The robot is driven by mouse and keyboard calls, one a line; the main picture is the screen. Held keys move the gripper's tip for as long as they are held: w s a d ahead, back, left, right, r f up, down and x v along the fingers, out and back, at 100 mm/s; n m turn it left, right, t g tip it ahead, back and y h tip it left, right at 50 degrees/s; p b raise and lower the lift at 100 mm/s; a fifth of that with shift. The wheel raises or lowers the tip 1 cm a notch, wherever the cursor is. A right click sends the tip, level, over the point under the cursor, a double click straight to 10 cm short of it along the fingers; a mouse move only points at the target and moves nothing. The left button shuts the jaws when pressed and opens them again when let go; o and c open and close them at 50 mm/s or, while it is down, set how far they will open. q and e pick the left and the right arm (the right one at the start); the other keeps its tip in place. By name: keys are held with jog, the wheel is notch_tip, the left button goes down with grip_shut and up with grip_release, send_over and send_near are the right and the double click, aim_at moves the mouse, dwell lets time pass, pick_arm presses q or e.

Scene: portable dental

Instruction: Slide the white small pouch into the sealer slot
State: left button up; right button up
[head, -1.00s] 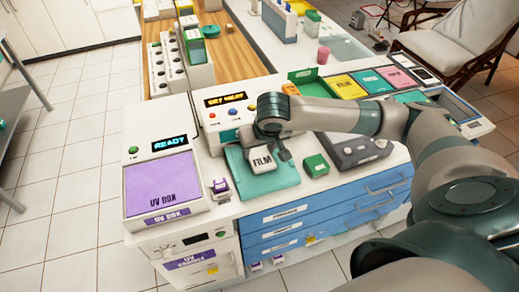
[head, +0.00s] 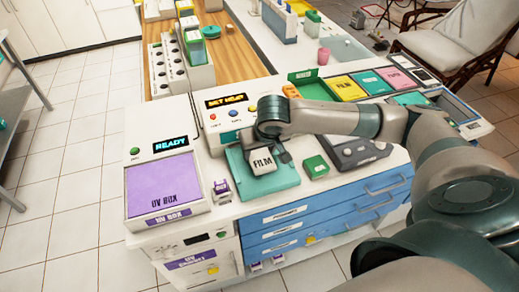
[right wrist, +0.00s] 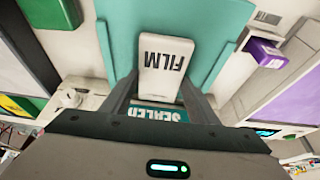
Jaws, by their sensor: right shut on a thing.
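The white small pouch (head: 262,161), marked FILM, is over the teal plate (head: 283,182) in front of the sealer. In the right wrist view the pouch (right wrist: 166,62) lies between my right gripper's fingers (right wrist: 163,98), which are shut on it. My right gripper (head: 267,148) comes in from the right and hides part of the pouch and of the sealer front. The sealer (head: 211,120) is a white box with a lit heat display and coloured knobs. Its slot cannot be made out. A teal area marked SEALED (right wrist: 158,113) shows below the pouch in the wrist view. My left gripper is not in view.
A UV box (head: 163,185) with a purple top stands left of the sealer. A small purple and white item (head: 222,189) is between them. A green block (head: 315,166) and a dark grey device (head: 352,151) are right of the plate. Blue drawers (head: 320,215) are below the counter.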

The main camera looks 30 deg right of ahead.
dwell(0.4)
jog(key=o, duration=1.1)
jog(key=shift+o, duration=0.2)
jog(key=shift+v, duration=0.8)
jog(key=b+v, duration=0.1)
jog(key=v, duration=1.4)
jog(key=shift+s+r, duration=0.3)
jog(key=shift+r, duration=0.05)
jog(key=shift+a+f, duration=0.1)
